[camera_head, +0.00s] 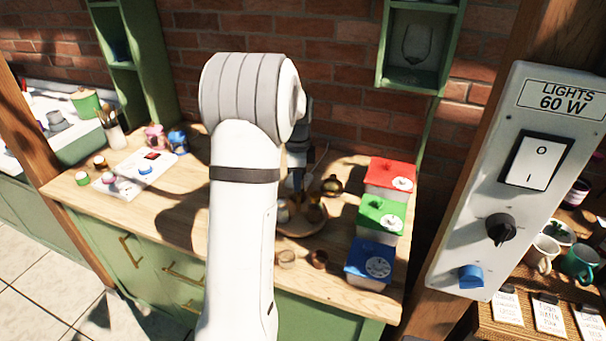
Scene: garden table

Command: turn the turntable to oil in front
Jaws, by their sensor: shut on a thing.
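The turntable (303,234) is a round wooden tray on the wooden counter, partly hidden behind my white arm. Small jars or bottles stand on it, including a pale one (283,212) and a brown one (316,214). A dark brassy vessel (332,185) shows at its back right. I cannot tell which of these is the oil. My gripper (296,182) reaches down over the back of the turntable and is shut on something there. Its fingertips are dark and small, and what they hold is not clear.
Red (391,175), green (382,214) and blue (370,262) boxes line the counter's right side. A switch panel (520,180) is at right. The counter (180,210) has free room left of my arm.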

